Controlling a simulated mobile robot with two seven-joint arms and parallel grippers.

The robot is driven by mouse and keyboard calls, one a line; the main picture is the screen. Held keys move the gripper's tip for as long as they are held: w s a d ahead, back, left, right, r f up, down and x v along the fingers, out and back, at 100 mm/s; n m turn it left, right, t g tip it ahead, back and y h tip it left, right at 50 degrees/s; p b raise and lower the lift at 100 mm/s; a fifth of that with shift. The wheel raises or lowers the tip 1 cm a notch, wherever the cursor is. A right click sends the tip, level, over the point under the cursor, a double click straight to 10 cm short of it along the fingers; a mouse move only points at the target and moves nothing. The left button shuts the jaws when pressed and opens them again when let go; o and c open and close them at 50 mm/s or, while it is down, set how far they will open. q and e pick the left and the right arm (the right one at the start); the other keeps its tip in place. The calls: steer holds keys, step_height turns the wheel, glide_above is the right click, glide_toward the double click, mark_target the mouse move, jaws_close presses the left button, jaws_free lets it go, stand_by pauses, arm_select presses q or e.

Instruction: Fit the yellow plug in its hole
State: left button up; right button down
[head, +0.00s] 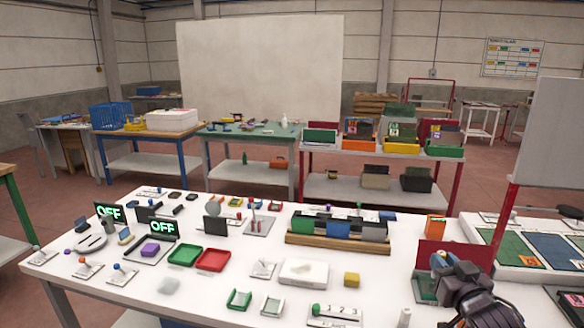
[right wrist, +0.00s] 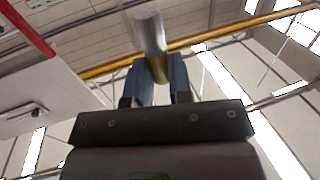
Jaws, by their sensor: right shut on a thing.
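My right gripper (head: 441,263) is at the lower right of the head view, over the right part of the white table. The plug points away from the palm, up against the ceiling. In the head view the plug is not clearly seen at the fingers. I cannot make out its hole in either view. My left gripper is not in view.
The white table (head: 205,295) carries many small items. A yellow block (head: 351,280) and a white box (head: 303,272) lie left of my gripper. A dark red panel (head: 465,254) stands close behind it. A wooden rack (head: 338,243) stands farther back.

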steer(key=s+a+f, duration=0.5)
steer(key=s+a, duration=0.5)
steer(key=a, duration=0.3)
steer(key=w+d+r, duration=0.2)
steer(key=w+d, duration=0.4)
steer(key=d, duration=0.3)
steer(key=w+d+r, duration=0.2)
steer(key=w+d, duration=0.3)
steer(key=d, duration=0.3)
steer(key=shift+w+d, duration=0.35)
steer(key=shift+w, duration=0.05)
step_height(320, 180, down, 19)
steer(key=shift+f+b, duration=0.2)
steer(key=shift+b, duration=0.2)
steer(key=shift+f, duration=0.15)
steer(key=c, duration=1)
jaws_free()
steer(key=shift+c, duration=0.2)
